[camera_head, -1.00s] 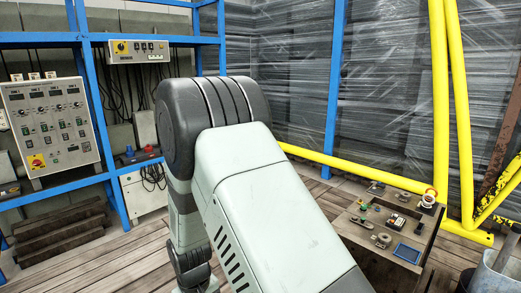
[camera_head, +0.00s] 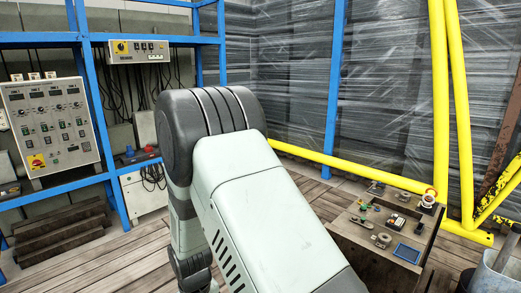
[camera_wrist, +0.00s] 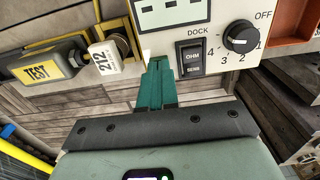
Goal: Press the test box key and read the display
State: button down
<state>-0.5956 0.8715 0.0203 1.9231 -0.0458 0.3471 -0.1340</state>
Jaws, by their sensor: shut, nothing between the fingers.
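In the wrist view the test box (camera_wrist: 222,65) has a pale front panel, cut off by the top edge. Its display (camera_wrist: 172,22) shows several short dark marks like dashes, partly cut off. Below it is a black rocker key (camera_wrist: 192,58) marked OHM, under the word DOCK; its lower word is hard to read. A black knob (camera_wrist: 240,37) with positions OFF and 1 to 4 is right of the key. My gripper (camera_wrist: 158,66) has green fingers, shut and empty. Their tips are at the panel's lower edge, left of the key; contact cannot be told. The head view hides the gripper behind my arm.
Left in the wrist view are a yellow TEST label (camera_wrist: 38,73) on a dark body and a white tag (camera_wrist: 105,57) by a brass round part. In the head view, a crate (camera_head: 375,262) with small items stands right, and a control panel (camera_head: 50,125) left.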

jog(key=shift+r, duration=3.45)
jog(key=shift+r, duration=0.1)
jog(key=s+d+r+m+t, duration=0.1)
jog(key=d+r+m, duration=0.1)
jog(key=d+r, duration=0.7)
jog(key=s+d+r+m+t, duration=0.15)
jog(key=d+r, duration=0.35)
jog(key=r, duration=0.8)
jog(key=s+d+r+m+t, duration=0.1)
jog(key=s+d+r+m, duration=0.1)
jog(key=s+d+r, duration=0.2)
jog(key=s+d+r+m+t, duration=0.2)
jog(key=s+d+r, duration=0.3)
jog(key=s, duration=0.5)
jog(key=shift+d+m, duration=0.55)
jog(key=shift+d, duration=0.65)
jog(key=c, duration=1.8)
grip_release()
jog(key=shift+r, duration=0.1)
